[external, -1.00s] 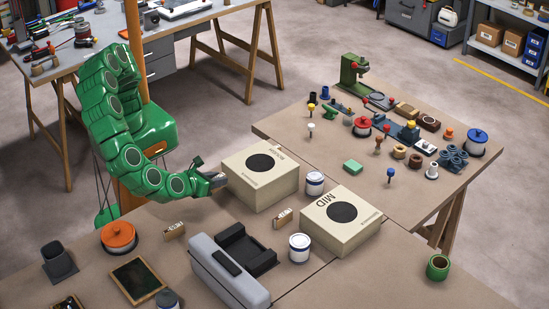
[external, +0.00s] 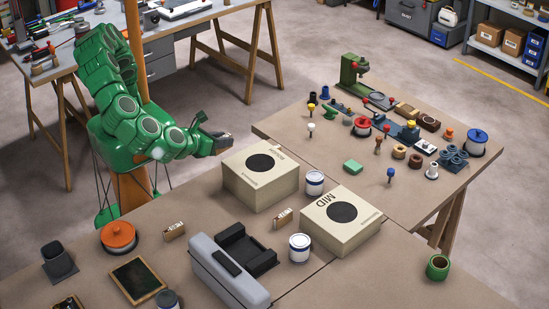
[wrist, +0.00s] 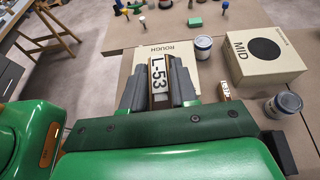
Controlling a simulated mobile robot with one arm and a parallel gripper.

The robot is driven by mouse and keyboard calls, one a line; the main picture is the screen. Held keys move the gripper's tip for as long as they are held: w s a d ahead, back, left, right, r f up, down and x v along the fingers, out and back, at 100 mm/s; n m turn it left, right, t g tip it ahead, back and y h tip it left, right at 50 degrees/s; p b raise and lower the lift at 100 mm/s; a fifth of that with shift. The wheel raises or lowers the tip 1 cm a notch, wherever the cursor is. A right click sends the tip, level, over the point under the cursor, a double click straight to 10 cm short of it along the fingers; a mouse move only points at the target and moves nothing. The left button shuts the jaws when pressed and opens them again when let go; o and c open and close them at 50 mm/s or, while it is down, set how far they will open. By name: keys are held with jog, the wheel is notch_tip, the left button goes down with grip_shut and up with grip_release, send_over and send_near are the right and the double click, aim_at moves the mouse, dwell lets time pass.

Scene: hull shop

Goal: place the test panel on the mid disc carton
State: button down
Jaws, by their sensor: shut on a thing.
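My gripper (external: 226,137) is shut on a small panel (wrist: 159,78) with a white L-53 label and a brown edge, apparently the test panel. The wrist view shows it upright between the dark fingers; it is hard to make out in the external view. The gripper is raised, beyond the back left of the carton marked ROUGH (external: 259,200). The mid disc carton (external: 338,236), a cream box marked MID with a black disc on top, stands right of it; it also shows at the right of the wrist view (wrist: 285,72). Its top is clear.
White tins (external: 314,190) and (external: 299,255) and a small labelled block (external: 283,219) stand around the cartons. A grey machine (external: 225,268) lies in front. A small green block (external: 353,167) and several tools and spools occupy the table behind.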

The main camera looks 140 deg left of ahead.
jog(key=w+a+m+t, duration=0.5)
jog(key=w+a+t, duration=0.1)
jog(key=w+a, duration=1.1)
send_over(342, 212)
jog(key=shift+h, duration=0.4)
jog(key=shift+s+d+f, duration=0.1)
jog(key=shift+s+f, duration=0.05)
jog(key=shift+f, duration=3.35)
jog(key=shift+s+f, duration=0.15)
jog(key=shift+f, duration=3.35)
jog(key=shift+w+f, duration=0.25)
jog(key=shift+f, duration=1.7)
jog(key=shift+f, duration=0.2)
jog(key=c, duration=0.9)
grip_release()
